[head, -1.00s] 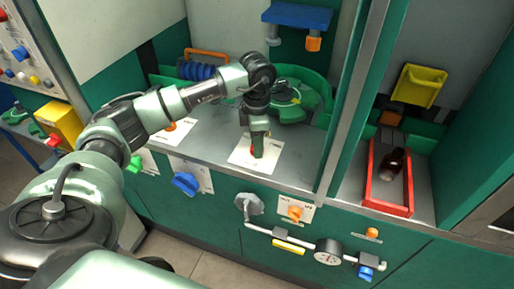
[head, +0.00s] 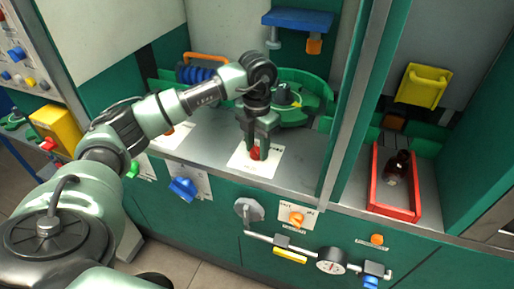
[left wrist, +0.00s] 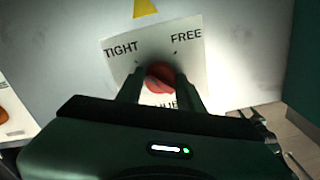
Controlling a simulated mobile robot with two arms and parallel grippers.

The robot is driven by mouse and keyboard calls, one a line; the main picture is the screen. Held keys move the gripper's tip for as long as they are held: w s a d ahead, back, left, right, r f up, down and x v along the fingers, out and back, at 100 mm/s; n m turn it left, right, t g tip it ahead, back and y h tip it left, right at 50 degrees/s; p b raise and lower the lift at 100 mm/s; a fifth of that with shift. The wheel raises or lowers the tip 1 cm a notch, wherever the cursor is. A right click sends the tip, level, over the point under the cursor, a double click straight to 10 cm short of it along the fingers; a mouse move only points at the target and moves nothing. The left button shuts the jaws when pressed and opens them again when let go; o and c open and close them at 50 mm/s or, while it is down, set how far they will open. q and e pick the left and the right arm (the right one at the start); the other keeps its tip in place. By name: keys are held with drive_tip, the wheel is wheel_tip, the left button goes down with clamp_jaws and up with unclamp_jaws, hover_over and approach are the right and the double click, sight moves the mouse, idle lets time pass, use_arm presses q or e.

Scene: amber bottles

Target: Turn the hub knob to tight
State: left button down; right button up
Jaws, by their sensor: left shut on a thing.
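The hub knob (head: 255,153) is a small red knob on a white card (head: 268,164) on the grey worktop. In the left wrist view the knob (left wrist: 160,74) sits below the words TIGHT, at left, and FREE, at right; the card's lower part is partly covered. My left gripper (head: 256,148) points down over the card, shut on the knob with one finger on each side. It also shows in the left wrist view (left wrist: 163,88). The fingers hide the knob's sides, and I cannot tell exactly which mark it points to. My right gripper is not in view.
A round green fixture (head: 302,95) stands behind the gripper. A blue knob (head: 183,188), an orange knob (head: 296,218) and a gauge (head: 331,260) are on the front panel. A metal post (head: 350,125) separates a red tray (head: 374,204) holding an amber bottle (head: 396,167).

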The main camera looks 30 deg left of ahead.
sight(257, 148)
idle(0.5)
use_arm(q)
drive_tip(key=c, duration=0.9)
unclamp_jaws()
wheel_tip(257, 148, up, 7)
drive_tip(key=shift+b, duration=1)
drive_tip(key=shift+r, duration=0.45)
